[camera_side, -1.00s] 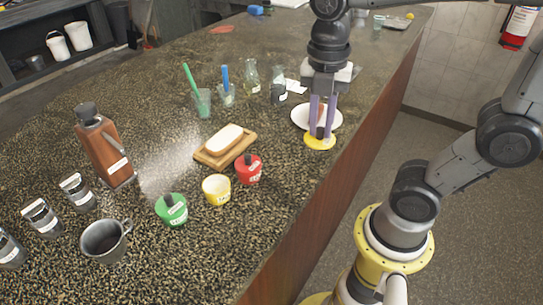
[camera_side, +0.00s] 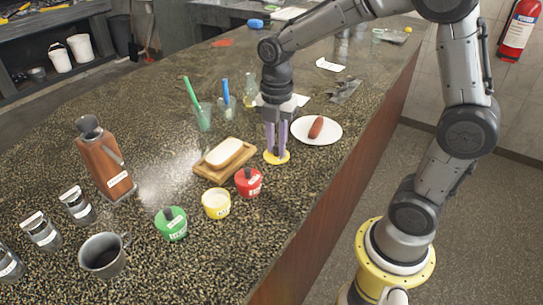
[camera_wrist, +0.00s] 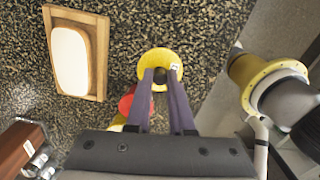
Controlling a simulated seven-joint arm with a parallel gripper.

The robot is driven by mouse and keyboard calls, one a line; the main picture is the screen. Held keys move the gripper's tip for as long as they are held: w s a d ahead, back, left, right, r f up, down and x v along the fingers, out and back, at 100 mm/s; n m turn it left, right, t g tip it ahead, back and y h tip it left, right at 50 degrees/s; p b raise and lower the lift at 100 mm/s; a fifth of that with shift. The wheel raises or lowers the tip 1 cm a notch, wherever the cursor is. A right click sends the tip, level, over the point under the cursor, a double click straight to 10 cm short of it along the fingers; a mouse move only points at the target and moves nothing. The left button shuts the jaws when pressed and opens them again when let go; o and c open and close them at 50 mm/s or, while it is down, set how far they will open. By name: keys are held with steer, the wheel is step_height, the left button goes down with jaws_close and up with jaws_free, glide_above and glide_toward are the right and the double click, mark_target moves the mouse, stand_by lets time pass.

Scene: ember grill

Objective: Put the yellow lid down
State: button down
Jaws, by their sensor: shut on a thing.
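The yellow lid (camera_side: 284,159) is a flat round disc in my gripper (camera_side: 276,150), whose purple fingers are shut on its dark knob. In the wrist view the lid (camera_wrist: 160,57) shows just past the fingertips of my gripper (camera_wrist: 160,75). The lid is low over the counter, between the white plate and the red pot; I cannot tell whether it touches the counter.
A white plate (camera_side: 330,136) with a sausage (camera_side: 316,127) lies right of my gripper. A wooden board (camera_side: 237,168) with a white block (camera_side: 224,153) lies left of it. Cups with coloured tools stand behind. The counter's right edge (camera_side: 340,190) is near.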

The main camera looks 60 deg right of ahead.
mark_target(272, 157)
steer(key=shift+w+f, duration=0.4)
steer(key=shift+f, duration=0.15)
steer(key=shift+w+f, duration=0.15)
steer(key=shift+f, duration=0.8)
steer(key=shift+w+f, duration=0.15)
steer(key=shift+f, duration=0.75)
steer(key=c, duration=0.8)
jaws_free()
steer(key=shift+f, duration=0.15)
